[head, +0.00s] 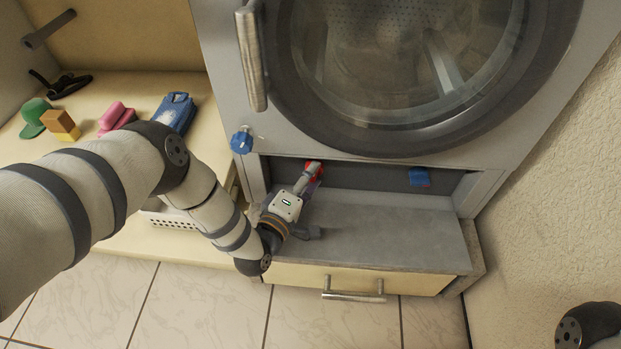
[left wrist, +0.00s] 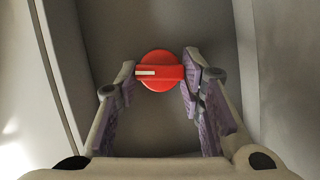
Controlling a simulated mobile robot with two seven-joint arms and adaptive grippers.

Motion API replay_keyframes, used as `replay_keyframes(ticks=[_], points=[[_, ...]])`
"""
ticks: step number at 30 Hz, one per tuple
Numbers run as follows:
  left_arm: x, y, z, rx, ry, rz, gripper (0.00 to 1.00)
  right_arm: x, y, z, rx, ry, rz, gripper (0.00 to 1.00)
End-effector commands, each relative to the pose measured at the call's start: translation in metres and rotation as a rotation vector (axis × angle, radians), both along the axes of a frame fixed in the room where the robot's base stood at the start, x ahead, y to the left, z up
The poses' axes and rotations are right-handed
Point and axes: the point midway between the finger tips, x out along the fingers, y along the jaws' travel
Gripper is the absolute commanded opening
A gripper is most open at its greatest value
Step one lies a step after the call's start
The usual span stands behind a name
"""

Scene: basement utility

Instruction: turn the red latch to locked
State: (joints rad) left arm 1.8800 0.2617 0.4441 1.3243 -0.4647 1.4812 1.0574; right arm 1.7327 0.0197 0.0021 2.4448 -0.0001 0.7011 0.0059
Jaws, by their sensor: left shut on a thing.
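The red latch (head: 314,167) is a round knob on the dark recessed panel under the washer door, at the panel's left end. In the left wrist view the latch (left wrist: 158,60) shows a raised bar with a white mark lying level and pointing left. My left gripper (head: 306,181) reaches into the recess from the front. In the left wrist view its purple-padded fingers (left wrist: 159,79) are shut on the latch, one at each end of the bar. My right gripper is outside both views.
A blue latch (head: 419,177) is on the panel's right, and a blue knob (head: 241,140) is left of the recess. A grey ledge (head: 400,235) tops a handled drawer (head: 365,280). A bench (head: 120,88) at left holds several small items.

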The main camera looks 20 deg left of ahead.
Motion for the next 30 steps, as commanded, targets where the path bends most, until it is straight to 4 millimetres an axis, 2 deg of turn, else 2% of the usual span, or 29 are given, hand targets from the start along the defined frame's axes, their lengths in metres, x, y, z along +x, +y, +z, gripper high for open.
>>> replay_keyframes(ticks=[1, 12, 29, 30], points=[[-0.0016, -0.0008, -0.0049, -0.028, -0.002, -0.002, 0.07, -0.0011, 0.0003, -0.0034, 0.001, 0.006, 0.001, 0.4], [-0.0014, -0.0012, -0.004, -0.165, -0.042, -0.003, 0.07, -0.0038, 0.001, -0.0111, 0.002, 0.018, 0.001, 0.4], [-0.0013, -0.0016, -0.0027, -0.19, -0.049, -0.003, 0.07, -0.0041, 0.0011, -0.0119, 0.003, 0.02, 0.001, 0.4], [-0.0013, -0.0016, -0.0028, -0.19, -0.049, -0.003, 0.42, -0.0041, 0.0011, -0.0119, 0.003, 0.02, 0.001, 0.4]])
